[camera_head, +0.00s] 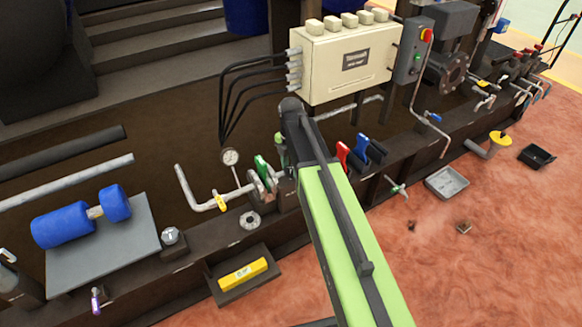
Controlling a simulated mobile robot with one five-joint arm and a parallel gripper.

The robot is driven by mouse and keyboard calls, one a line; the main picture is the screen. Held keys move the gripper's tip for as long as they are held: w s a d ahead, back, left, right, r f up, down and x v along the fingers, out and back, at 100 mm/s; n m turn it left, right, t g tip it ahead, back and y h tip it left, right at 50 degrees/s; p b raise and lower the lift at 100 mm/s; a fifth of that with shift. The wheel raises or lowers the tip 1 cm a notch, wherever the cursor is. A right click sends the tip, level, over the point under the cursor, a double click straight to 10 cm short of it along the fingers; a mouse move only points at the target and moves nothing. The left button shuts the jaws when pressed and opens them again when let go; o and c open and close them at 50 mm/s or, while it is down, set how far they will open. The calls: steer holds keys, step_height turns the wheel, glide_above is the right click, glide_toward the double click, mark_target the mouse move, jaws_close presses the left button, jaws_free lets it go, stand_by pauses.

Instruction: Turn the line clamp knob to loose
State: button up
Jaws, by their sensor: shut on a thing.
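My arm, a light green link with a black bar along it, reaches from the bottom edge up to a black joint near the cream box. Beyond that joint a short green part of my arm points down and goes behind the link. My gripper is hidden there, so its jaws and anything between them do not show. I cannot pick out the line clamp knob for sure. Close to where my arm goes down are a green-handled fitting (262,168), a grey pipe with a yellow tag (221,202) and a round gauge (230,157). A red handle (343,155) and a blue handle (362,150) stand right of my arm.
A cream control box (345,62) with black cables stands behind my arm. A blue cylinder (62,226) lies on a plate at left.

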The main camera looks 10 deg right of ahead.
mark_target(290, 170)
steer(key=n, duration=0.5)
steer(key=shift+n, duration=0.4)
stand_by(0.3)
steer(key=o, duration=1.4)
steer(key=shift+c, duration=0.2)
steer(key=shift+r, duration=0.1)
step_height(290, 170, up, 17)
steer(key=p, duration=1.7)
steer(key=shift+a, duration=0.1)
